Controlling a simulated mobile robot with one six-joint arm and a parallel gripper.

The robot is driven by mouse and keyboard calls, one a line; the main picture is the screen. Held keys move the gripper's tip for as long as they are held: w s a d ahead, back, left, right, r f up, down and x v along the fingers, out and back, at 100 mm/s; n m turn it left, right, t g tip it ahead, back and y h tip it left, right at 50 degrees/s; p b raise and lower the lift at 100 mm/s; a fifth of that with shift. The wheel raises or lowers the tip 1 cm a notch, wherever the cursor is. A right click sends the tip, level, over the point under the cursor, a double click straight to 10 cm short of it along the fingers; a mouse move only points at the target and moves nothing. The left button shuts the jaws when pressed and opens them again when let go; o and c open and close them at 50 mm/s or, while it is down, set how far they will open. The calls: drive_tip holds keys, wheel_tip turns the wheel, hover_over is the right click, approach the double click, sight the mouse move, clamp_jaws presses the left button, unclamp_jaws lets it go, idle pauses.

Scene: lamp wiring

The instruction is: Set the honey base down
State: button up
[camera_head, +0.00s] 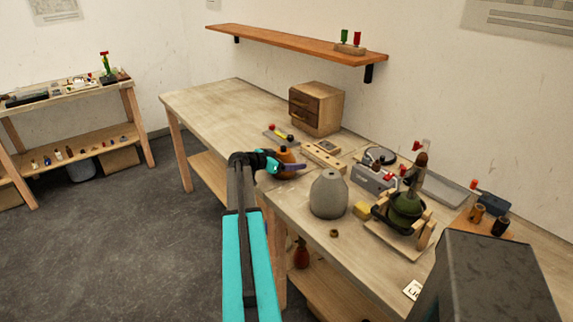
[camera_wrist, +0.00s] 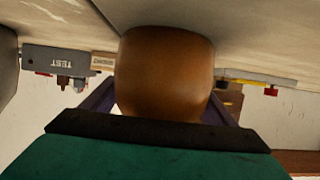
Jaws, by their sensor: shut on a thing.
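The honey base (camera_head: 287,157) is a rounded, glossy amber-brown body at the front edge side of the workbench, left of the grey vase-shaped base. My gripper (camera_head: 284,167) is shut around it, with a purple finger showing on its right. In the wrist view, which looks upside down, the honey base (camera_wrist: 165,70) fills the middle between my gripper's dark purple fingers (camera_wrist: 163,108). Its lower end is close to the pale bench top (camera_wrist: 250,40); I cannot tell whether it touches. The fingers hide part of its sides.
The grey base (camera_head: 328,195) stands to the right, with a green base in a wooden cradle (camera_head: 405,210) beyond it. A wooden block with holes (camera_head: 323,155) and a grey test box (camera_head: 372,179) lie behind. A drawer box (camera_head: 317,108) stands farther back. The bench's left end is clear.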

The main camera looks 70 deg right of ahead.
sight(290, 153)
drive_tip(key=shift+r, duration=0.25)
drive_tip(key=shift+r+b, duration=0.8)
drive_tip(key=shift+r, duration=0.55)
drive_tip(key=shift+a+r, duration=0.25)
drive_tip(key=a+r+b, duration=0.1)
drive_tip(key=a+b, duration=0.3)
drive_tip(key=a, duration=1.1)
drive_tip(key=shift+s+a+r, duration=0.25)
